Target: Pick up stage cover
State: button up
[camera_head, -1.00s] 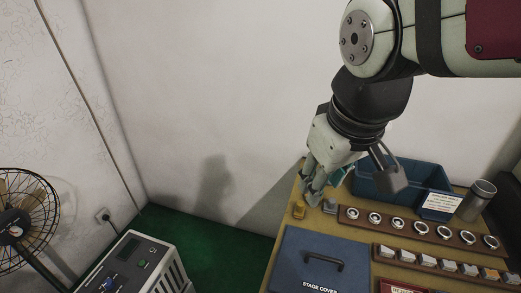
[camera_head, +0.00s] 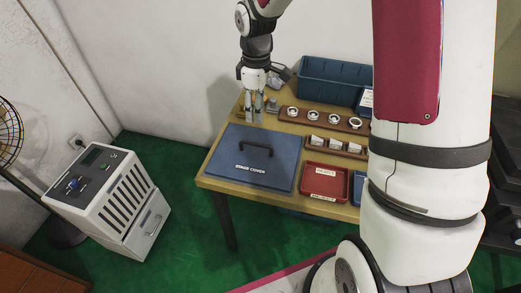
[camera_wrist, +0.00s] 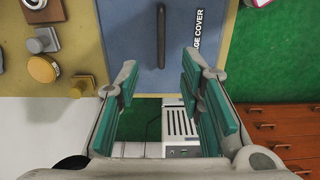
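The stage cover (camera_head: 222,158) is a flat blue panel with a dark bar handle (camera_head: 256,147), lying on the left part of the wooden table. My gripper (camera_head: 254,114) points down near the cover's back edge, behind the handle in the head view. In the wrist view, my gripper (camera_wrist: 162,88) is open and empty, its two green-padded fingers apart. The stage cover (camera_wrist: 128,45) lies beyond the fingertips there, with the handle (camera_wrist: 161,40) lined up between them. The fingers are not touching the handle.
A blue bin (camera_head: 335,75) and a wooden rack of metal rings (camera_head: 300,114) stand behind and right of the cover. A red tray (camera_head: 325,182) sits close to its right. Small knobs (camera_wrist: 42,69) are near its back edge. A white machine (camera_head: 100,195) stands left of the table.

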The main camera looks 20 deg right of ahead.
send_over(256, 144)
jog(key=f, duration=0.8)
jog(key=shift+d+f+b, duration=0.35)
jog(key=shift+f+b, duration=0.05)
jog(key=shift+w+a+f, duration=0.1)
jog(key=shift+a+f, duration=0.05)
jog(key=shift+f, duration=1.3)
jog(key=shift+w+a+f, duration=0.1)
jog(key=shift+f, duration=1.3)
grip_shut()
